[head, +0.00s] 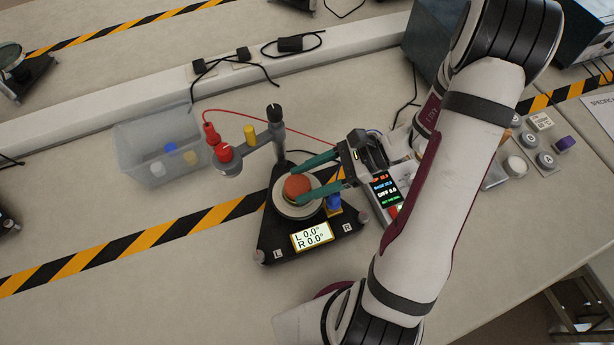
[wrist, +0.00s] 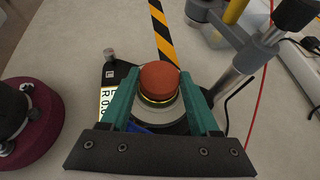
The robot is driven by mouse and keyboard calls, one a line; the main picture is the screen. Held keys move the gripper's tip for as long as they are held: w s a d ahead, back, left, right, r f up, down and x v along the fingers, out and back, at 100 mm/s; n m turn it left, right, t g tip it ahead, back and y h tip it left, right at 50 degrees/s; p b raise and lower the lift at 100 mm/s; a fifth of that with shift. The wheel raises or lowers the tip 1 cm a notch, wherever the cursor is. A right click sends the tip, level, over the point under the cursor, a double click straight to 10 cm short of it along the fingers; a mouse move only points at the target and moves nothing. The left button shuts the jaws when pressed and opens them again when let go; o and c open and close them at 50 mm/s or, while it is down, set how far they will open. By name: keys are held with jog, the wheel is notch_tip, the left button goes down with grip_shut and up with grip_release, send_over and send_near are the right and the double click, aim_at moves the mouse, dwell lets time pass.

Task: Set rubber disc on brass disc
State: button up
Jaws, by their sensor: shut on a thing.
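The rubber disc (head: 297,186) is a reddish-brown short cylinder; it also shows in the wrist view (wrist: 159,76). The brass disc (wrist: 158,101) shows as a thin yellow rim directly under it, above the pale round plate (head: 292,210) of a black triangular instrument. Whether the two discs touch or a thin gap lies between them, I cannot tell. My gripper (head: 304,182) has its green fingers on both sides of the rubber disc and is shut on it. In the wrist view my gripper (wrist: 160,88) hides parts of the plate.
A stand with a red knob (head: 224,152) and a vertical post (head: 275,125) rises close behind the plate. A clear bin (head: 140,160) with small coloured pieces stands left. A blue piece (head: 334,202) sits at the plate's right. The display (head: 312,236) reads L 0.0, R 0.0. The bench's front left is clear.

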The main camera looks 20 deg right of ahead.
jog(key=shift+f, duration=0.2)
jog(key=o, duration=1.4)
jog(key=shift+o, duration=0.2)
jog(key=shift+r, duration=0.1)
jog(key=shift+r, duration=3.45)
jog(key=s+a+r+n+g+h, duration=0.1)
jog(key=s+a+r+n+h, duration=0.1)
jog(key=s+n+h, duration=0.3)
jog(key=s+a+r+n+g+h, duration=0.1)
jog(key=s+a+r+n+h, duration=0.1)
jog(key=s+n+h, duration=0.3)
jog(key=s+a+n, duration=0.1)
jog(key=s+n, duration=0.2)
jog(key=n, duration=0.1)
jog(key=shift+s+a+r+n+g, duration=0.15)
jog(key=shift+s+r+n+g, duration=0.15)
jog(key=shift+s+n, duration=0.1)
